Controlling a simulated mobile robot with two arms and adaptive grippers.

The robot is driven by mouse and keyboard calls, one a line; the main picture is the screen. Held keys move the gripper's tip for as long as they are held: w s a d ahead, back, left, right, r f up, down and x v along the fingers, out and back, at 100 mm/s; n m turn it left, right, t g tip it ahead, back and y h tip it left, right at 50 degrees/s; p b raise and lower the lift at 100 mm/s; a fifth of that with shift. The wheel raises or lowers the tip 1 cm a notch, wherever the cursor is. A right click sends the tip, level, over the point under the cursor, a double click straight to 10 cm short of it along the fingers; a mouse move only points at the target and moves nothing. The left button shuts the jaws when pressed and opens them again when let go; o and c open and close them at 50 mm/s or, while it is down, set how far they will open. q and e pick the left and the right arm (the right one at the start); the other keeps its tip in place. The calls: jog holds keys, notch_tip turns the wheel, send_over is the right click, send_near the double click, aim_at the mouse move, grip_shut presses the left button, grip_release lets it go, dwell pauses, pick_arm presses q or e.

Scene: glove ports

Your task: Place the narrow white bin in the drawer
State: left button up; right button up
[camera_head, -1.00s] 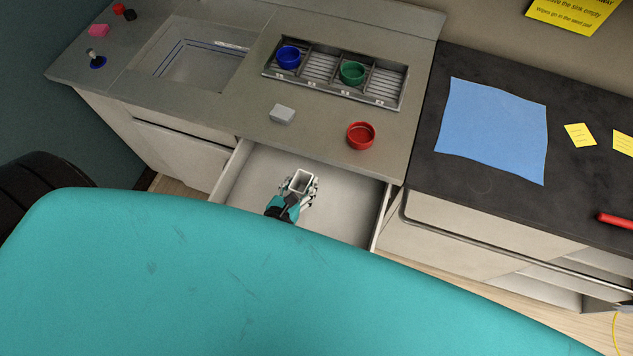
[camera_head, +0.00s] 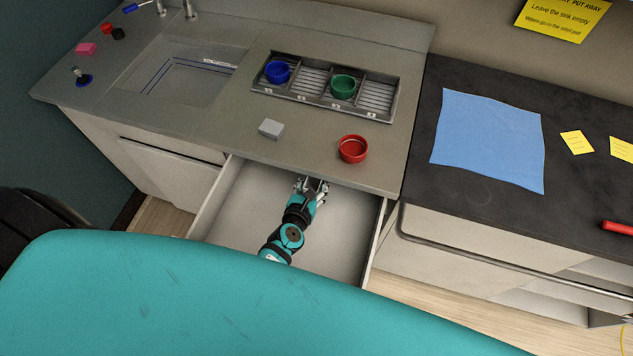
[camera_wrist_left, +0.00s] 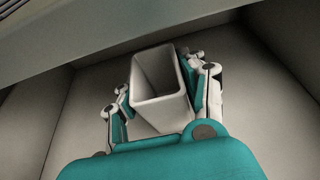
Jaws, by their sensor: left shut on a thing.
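The narrow white bin (camera_wrist_left: 162,110) shows in the left wrist view, upright with its opening toward the camera, between the fingers of my left gripper (camera_wrist_left: 160,100). The gripper is shut on it. In the head view my left gripper (camera_head: 312,186) is over the open drawer (camera_head: 335,235), near its back edge under the counter front. The bin is mostly hidden there by the gripper and counter edge. Whether the bin touches the drawer floor I cannot tell. My right gripper is not in view.
The drawer looks otherwise empty. On the counter above are a red bowl (camera_head: 353,149), a small grey block (camera_head: 271,129) and a rack (camera_head: 318,92) with a blue bowl (camera_head: 277,72) and a green bowl (camera_head: 343,86). A blue cloth (camera_head: 490,138) lies on the dark counter at right.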

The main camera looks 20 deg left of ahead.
aim_at(317, 181)
pick_arm(q)
jog(key=shift+w+f+b, duration=0.85)
jog(key=shift+w+f, duration=0.25)
jog(key=shift+w, duration=0.1)
jog(key=shift+w+f, duration=0.1)
jog(key=shift+w, duration=0.15)
jog(key=shift+s, duration=0.1)
jog(key=o, duration=1.2)
